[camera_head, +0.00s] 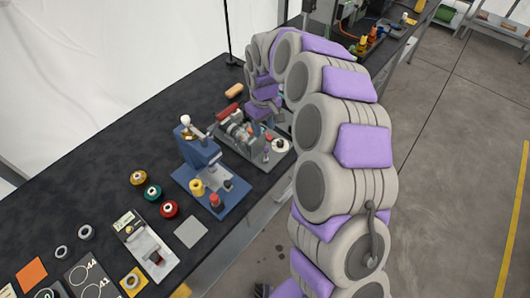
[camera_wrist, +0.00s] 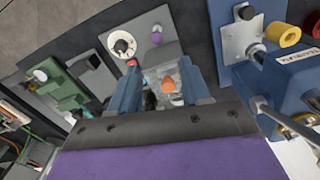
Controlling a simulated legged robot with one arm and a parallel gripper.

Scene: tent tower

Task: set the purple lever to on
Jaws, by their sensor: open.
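The purple lever (camera_head: 267,153) is a small purple-tipped piece on the front of a grey machine base (camera_head: 252,157), beside a white dial. In the wrist view the purple lever (camera_wrist: 157,37) shows near the top middle, on a grey plate with the white dial to its left. My gripper (camera_wrist: 160,68) has its two blue fingers spread apart over the machine. The lever lies beyond the fingertips and appears apart from them. A metal part with an orange piece (camera_wrist: 168,85) shows between the fingers. Whether the lever stands on or off cannot be told.
A blue press (camera_head: 197,150) stands close to the machine, and its blue body (camera_wrist: 285,85) is near the right finger in the wrist view. A green device (camera_wrist: 65,88) is at the left. Colored spools and a grey plate (camera_head: 190,232) lie nearer on the dark table.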

